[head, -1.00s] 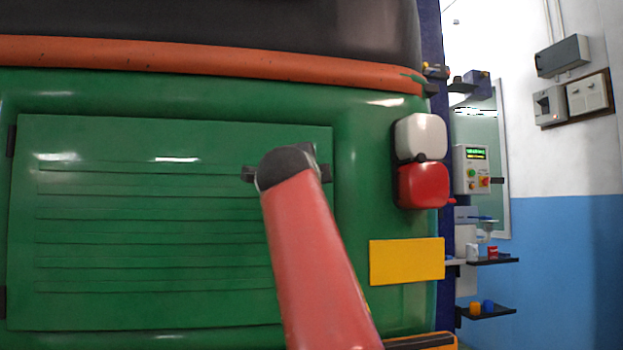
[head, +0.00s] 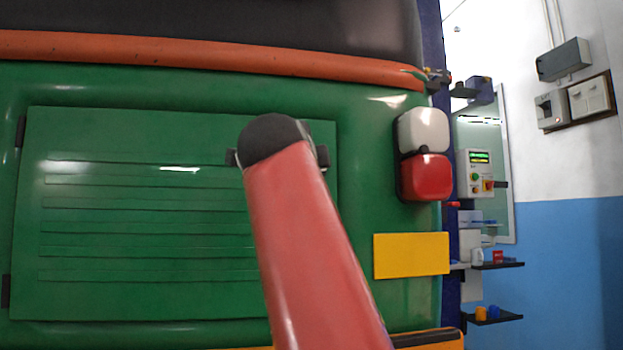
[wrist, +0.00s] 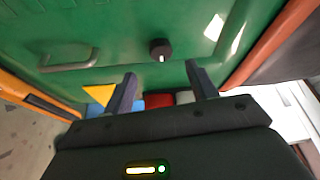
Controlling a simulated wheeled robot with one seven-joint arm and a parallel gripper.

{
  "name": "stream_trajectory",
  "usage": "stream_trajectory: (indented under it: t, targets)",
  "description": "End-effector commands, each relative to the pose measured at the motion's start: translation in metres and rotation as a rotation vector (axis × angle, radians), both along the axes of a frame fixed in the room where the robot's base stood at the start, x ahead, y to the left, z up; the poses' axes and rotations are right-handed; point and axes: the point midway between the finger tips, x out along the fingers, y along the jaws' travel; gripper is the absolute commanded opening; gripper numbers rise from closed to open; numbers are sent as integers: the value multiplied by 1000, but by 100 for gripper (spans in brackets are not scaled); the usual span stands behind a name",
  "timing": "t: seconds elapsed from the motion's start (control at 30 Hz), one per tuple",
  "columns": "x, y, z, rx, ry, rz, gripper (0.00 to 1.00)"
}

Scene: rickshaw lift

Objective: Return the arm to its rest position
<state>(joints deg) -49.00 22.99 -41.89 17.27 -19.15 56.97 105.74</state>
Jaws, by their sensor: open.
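My gripper (wrist: 160,70) is open in the wrist view, its two dark fingers apart with nothing held between them. Beyond the fingertips is the green rear body of the rickshaw (wrist: 125,25), with a round black knob (wrist: 160,49) and a green bar handle (wrist: 70,62). In the head view my red arm rises in front of the rickshaw's green hatch (head: 130,285). Its dark end overlaps the hatch's right part, and the gripper is mostly hidden behind it.
A white lamp (head: 423,130), a red lamp (head: 426,177) and a yellow plate (head: 411,255) sit right of my arm. Further right are a blue post (head: 433,30), a control box (head: 475,173), small shelves (head: 495,318) and a blue-and-white wall (head: 570,250).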

Motion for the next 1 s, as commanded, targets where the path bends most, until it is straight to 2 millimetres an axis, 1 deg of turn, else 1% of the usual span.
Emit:
stream_trajectory:
  t: [0.1, 0.5, 0.57, 0.6, 0.67, 0.77, 0.8, 0.87, 0.9, 0.97, 1.0]
  targets:
    - [-4, 0, 0, 0, -1, -1, 57]
    - [-4, 0, 1, 0, 0, -1, 57]
    - [-3, -3, 0, -1, 5, -3, 57]
    - [0, -8, -1, -5, 14, -7, 57]
    - [6, -23, -6, -20, 45, -17, 57]
    - [21, -68, -24, -70, 145, -38, 57]
    - [27, -90, -36, -97, 199, -41, 57]
    - [32, -123, -57, -148, 286, -36, 57]
    - [32, -142, -73, -184, 342, -26, 57]
    - [29, -167, -98, -240, 421, -1, 57]
    - [24, -181, -115, -278, 470, 21, 57]
